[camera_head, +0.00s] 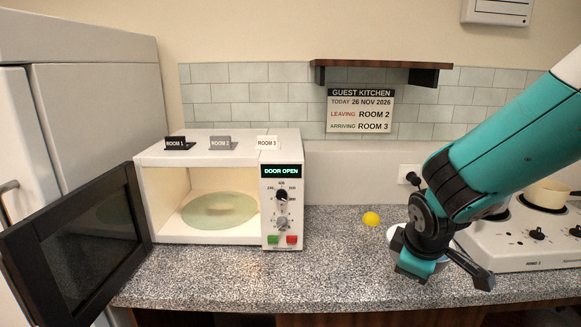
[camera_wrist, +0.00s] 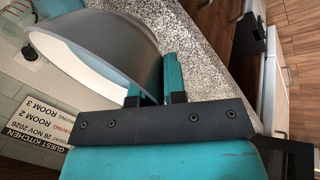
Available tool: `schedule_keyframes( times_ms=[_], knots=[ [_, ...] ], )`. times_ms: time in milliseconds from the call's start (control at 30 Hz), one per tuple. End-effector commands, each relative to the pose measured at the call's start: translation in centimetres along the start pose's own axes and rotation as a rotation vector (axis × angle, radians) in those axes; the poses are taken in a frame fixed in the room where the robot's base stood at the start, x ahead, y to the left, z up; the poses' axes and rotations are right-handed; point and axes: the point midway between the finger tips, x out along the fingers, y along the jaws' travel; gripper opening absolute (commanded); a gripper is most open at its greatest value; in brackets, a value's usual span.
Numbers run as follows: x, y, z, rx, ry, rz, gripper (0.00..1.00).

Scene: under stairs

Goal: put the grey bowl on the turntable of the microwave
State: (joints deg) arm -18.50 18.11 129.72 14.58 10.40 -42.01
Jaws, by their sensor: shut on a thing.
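My gripper (camera_head: 418,266) is over the counter to the right of the microwave, left of the hob. It is shut on the wall of the grey bowl (camera_head: 396,239), which is mostly hidden behind it in the head view. In the wrist view the bowl (camera_wrist: 110,32) shows a grey outside and a pale inside, tilted in that picture, with its wall between the fingers (camera_wrist: 158,80). I cannot tell whether the bowl touches the counter. The microwave (camera_head: 283,205) stands open, its display reading DOOR OPEN. Its pale green turntable (camera_head: 220,211) is bare.
The open microwave door (camera_head: 75,243) swings out to the left, by the fridge (camera_head: 95,110). A yellow ball (camera_head: 371,218) lies on the speckled counter (camera_head: 330,265) between microwave and bowl. The hob (camera_head: 530,243) with a pan stands right. A wooden shelf (camera_head: 380,64) hangs above.

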Motion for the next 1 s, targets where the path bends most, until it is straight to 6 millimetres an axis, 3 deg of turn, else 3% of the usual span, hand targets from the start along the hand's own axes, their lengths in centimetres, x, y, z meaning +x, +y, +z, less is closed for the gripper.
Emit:
schedule_keyframes(
  times_ms=[300, 500, 667, 1000],
  knots=[
    [6.4, -1.7, 5.2, 0.559, -0.263, 0.086, 0.00],
    [8.6, -2.4, 7.9, 0.812, -0.372, 0.125, 0.00],
    [10.0, -3.2, 8.9, 0.886, -0.407, 0.136, 0.00],
    [16.1, -7.5, 10.9, 0.893, -0.410, 0.136, 0.00]
  ],
)
